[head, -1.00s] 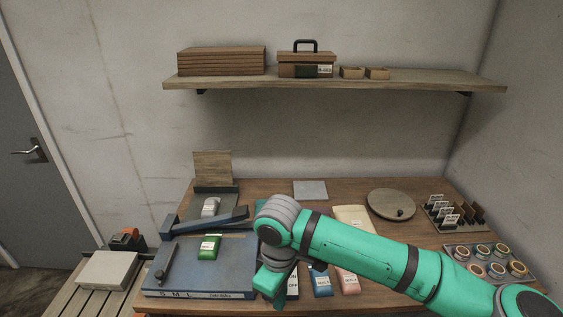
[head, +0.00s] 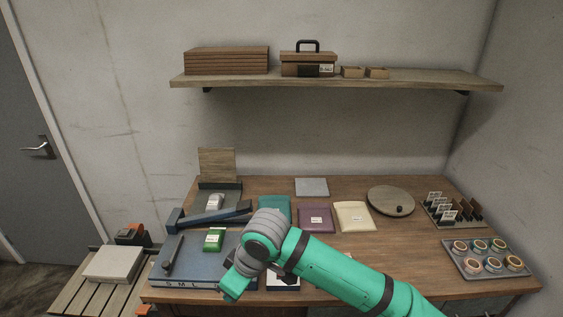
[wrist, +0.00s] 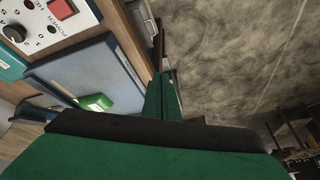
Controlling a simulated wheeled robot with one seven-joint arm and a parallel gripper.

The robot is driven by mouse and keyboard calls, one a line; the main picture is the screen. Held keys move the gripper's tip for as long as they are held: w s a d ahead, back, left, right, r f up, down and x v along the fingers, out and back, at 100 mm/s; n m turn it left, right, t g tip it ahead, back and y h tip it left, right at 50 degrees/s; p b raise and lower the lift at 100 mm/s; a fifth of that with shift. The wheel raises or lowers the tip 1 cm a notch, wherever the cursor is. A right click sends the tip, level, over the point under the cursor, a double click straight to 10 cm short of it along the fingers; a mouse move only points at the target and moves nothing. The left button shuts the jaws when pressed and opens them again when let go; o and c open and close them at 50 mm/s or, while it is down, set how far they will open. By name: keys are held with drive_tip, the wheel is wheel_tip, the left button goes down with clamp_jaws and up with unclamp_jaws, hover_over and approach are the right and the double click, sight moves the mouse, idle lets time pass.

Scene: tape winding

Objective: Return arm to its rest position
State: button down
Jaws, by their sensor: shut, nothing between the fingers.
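My green arm (head: 340,275) reaches in from the lower right of the head view, over the front of the wooden workbench (head: 360,235). My gripper (head: 236,284) is near the front edge of the bench, over the front right part of the blue-grey board (head: 195,267). In the wrist view my gripper (wrist: 163,95) shows as a narrow green shape, shut and empty. A green packet (head: 214,239) lies on the board, apart from my gripper. The packet also shows in the wrist view (wrist: 96,101). My forearm and wrist hide part of the front middle of the bench.
Teal (head: 274,209), purple (head: 315,218) and cream (head: 354,216) packets lie on the bench. A round board (head: 391,200), card rack (head: 455,209) and tray of rolls (head: 490,256) stand right. A wall shelf (head: 340,82) is above. The wrist view shows a control panel (wrist: 50,25).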

drive_tip(key=w+a+r+m+t+y, duration=0.1)
drive_tip(key=a+r+t+y, duration=0.3)
drive_tip(key=a, duration=0.5)
drive_tip(key=w+a+r+m+t+y, duration=0.1)
drive_tip(key=a+r+m+y, duration=0.1)
drive_tip(key=a+r+y, duration=0.55)
drive_tip(key=s+d+f+m+t+h, duration=0.55)
drive_tip(key=d+f+m, duration=0.2)
drive_tip(key=f, duration=0.25)
drive_tip(key=s+d+f+m+t+h, duration=0.55)
drive_tip(key=d+f+m+h, duration=0.2)
drive_tip(key=f, duration=0.25)
drive_tip(key=s+d+f+n+h, duration=0.1)
drive_tip(key=s+d, duration=0.3)
drive_tip(key=s, duration=0.3)
drive_tip(key=s+d+f+n+g+h, duration=0.1)
drive_tip(key=s+d+f+n, duration=0.1)
drive_tip(key=s+d, duration=0.3)
drive_tip(key=s+d+f+n+g+h, duration=0.1)
drive_tip(key=s+d, duration=0.3)
drive_tip(key=s, duration=0.7)
drive_tip(key=shift+s+d+f+n, duration=0.15)
drive_tip(key=shift+d+f+n, duration=0.1)
drive_tip(key=shift+f+n, duration=0.45)
